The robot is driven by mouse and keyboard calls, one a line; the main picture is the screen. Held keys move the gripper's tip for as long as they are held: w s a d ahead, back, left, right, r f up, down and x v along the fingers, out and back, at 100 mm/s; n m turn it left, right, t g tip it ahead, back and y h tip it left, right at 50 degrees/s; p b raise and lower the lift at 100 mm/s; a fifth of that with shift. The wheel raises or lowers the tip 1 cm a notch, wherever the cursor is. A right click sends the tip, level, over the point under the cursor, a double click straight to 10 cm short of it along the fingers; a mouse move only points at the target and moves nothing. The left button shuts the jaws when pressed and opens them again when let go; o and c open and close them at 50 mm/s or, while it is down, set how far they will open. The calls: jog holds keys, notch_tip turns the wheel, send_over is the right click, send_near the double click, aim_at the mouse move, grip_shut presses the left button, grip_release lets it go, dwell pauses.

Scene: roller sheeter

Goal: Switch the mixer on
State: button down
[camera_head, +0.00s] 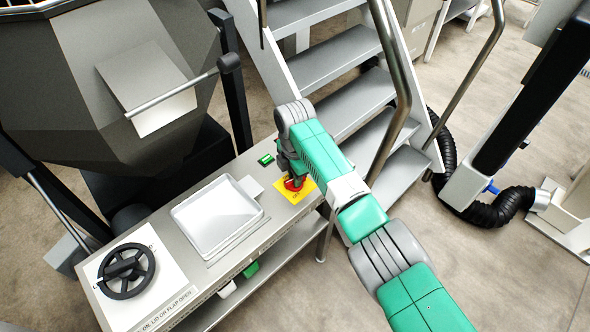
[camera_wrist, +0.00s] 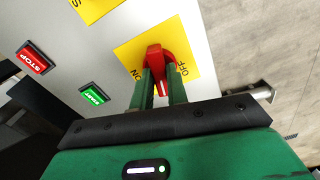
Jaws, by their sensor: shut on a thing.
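A red rotary switch (camera_wrist: 158,54) sits on a yellow plate (camera_wrist: 128,52) marked ON at the left and OFF at the right in the wrist view. My gripper (camera_wrist: 163,82) is shut on the red switch, one green finger on each side of its grip. A white mark shows on the switch between the fingers; I cannot tell which label it points to. In the head view my gripper (camera_head: 292,178) comes down onto the switch (camera_head: 294,184) at the right end of the grey panel, hiding part of it. A large dark faceted machine (camera_head: 90,70) stands behind the panel.
A green START button (camera_wrist: 94,96) and a red STOP button (camera_wrist: 34,58) lie left of the switch. The panel carries a white tray (camera_head: 217,214) and a black handwheel (camera_head: 126,271). Metal steps with handrails (camera_head: 345,62) stand close behind my arm.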

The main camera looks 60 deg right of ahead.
jog(key=m+p, duration=0.2)
jog(key=m, duration=0.1)
jog(key=shift+r, duration=0.25)
jog(key=m+p, duration=0.1)
jog(key=m, duration=0.3)
jog(key=shift+f+p, duration=0.1)
jog(key=shift+p, duration=0.3)
jog(key=m, duration=0.4)
jog(key=shift+m+p, duration=0.4)
jog(key=shift+m, duration=1.7)
jog(key=c, duration=1.4)
grip_release()
jog(key=shift+f, duration=0.1)
notch_tip(320, 180, up, 8)
jog(key=p, duration=0.3)
jog(key=shift+f, duration=0.1)
